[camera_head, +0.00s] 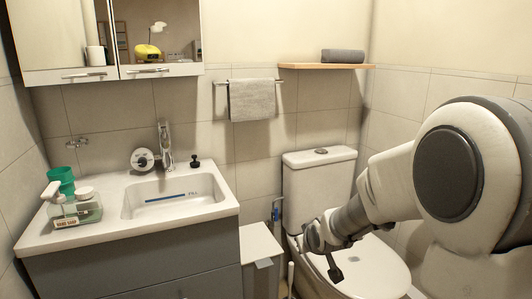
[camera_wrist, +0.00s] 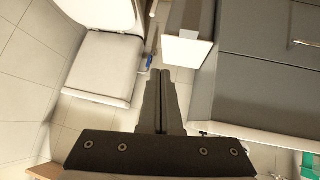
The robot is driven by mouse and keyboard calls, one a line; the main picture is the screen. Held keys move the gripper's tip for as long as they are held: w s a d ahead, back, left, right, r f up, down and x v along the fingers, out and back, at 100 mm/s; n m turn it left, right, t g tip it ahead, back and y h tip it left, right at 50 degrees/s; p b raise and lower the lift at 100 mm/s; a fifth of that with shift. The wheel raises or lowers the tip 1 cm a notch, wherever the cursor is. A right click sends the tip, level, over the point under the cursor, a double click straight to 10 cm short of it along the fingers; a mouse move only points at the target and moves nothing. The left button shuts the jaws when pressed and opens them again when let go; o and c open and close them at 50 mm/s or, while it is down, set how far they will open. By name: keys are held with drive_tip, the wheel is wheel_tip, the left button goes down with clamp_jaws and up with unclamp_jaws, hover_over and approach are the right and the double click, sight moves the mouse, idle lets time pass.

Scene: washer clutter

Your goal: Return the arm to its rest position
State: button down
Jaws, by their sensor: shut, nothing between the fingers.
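My arm reaches in from the right of the head view, extended in front of the toilet. My gripper (camera_head: 333,270) is at its end, in front of the toilet bowl's left side and pointing down. In the wrist view my gripper (camera_wrist: 161,75) shows its two dark fingers side by side and closed, with nothing between them. The arm is bent and held out, apart from the sink cabinet.
The toilet (camera_head: 318,190) stands behind my arm. A sink counter (camera_head: 110,222) with a soap bottle (camera_head: 75,207) and a green cup (camera_head: 62,180) is at left. A shelf (camera_head: 325,66) holds a folded towel.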

drive_tip(key=s+d+r+m+g+h, duration=0.1)
drive_tip(key=s+d+r, duration=0.1)
drive_tip(key=s+r, duration=0.45)
drive_tip(key=s+d+r+m+g, duration=0.1)
drive_tip(key=s+d+r, duration=0.15)
drive_tip(key=s, duration=0.65)
drive_tip(key=s+r+m+g, duration=0.1)
drive_tip(key=s+r+m, duration=0.15)
drive_tip(key=s, duration=1.25)
wheel_tip(320, 180, up, 25)
drive_tip(key=p, duration=2.5)
drive_tip(key=shift+a+r+n+p, duration=0.2)
drive_tip(key=shift+a+n+p, duration=0.05)
drive_tip(key=shift+n+p, duration=0.1)
drive_tip(key=shift+w+a, duration=0.1)
drive_tip(key=shift+a, duration=0.1)
